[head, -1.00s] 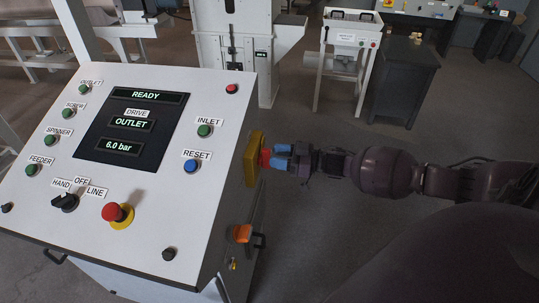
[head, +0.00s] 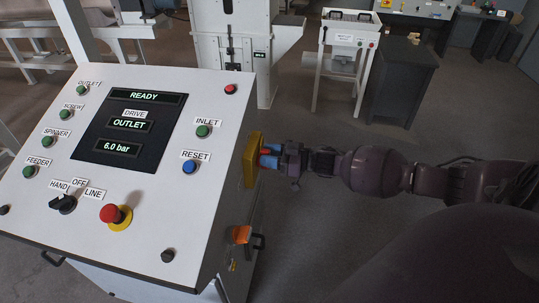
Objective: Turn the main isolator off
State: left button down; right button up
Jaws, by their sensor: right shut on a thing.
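The main isolator is a yellow plate (head: 251,160) with a red handle (head: 265,152) on the right side wall of the control cabinet. My right gripper (head: 270,156), with blue fingertips, reaches in from the right and is shut on the red handle. The fingers hide most of the handle, so its exact angle is hard to tell. My left gripper is not in view.
The sloping white panel (head: 215,100) shows READY, OUTLET and 6.0 bar on its display (head: 127,124). It carries several green buttons, a blue reset button (head: 189,167) and a red emergency stop (head: 111,214). An orange part (head: 241,234) sits below the isolator.

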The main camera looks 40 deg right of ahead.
aim_at(256, 166)
jog(key=shift+s+a+n, duration=0.15)
jog(key=shift+a+n, duration=0.05)
jog(key=shift+n, duration=0.8)
jog(key=n, duration=0.1)
jog(key=n+p, duration=0.1)
jog(key=shift+s+a+n, duration=0.15)
jog(key=shift+a+n, duration=0.05)
jog(key=shift+n, duration=0.1)
jog(key=n, duration=0.3)
jog(key=f+n, duration=0.1)
jog(key=shift+s+a+n, duration=0.3)
jog(key=n, duration=0.2)
jog(key=f+n, duration=0.1)
jog(key=n, duration=0.1)
jog(key=shift+s+a, duration=0.2)
jog(key=n, duration=0.2)
jog(key=n+b, duration=0.1)
jog(key=shift+f+n, duration=0.3)
jog(key=shift+n, duration=0.4)
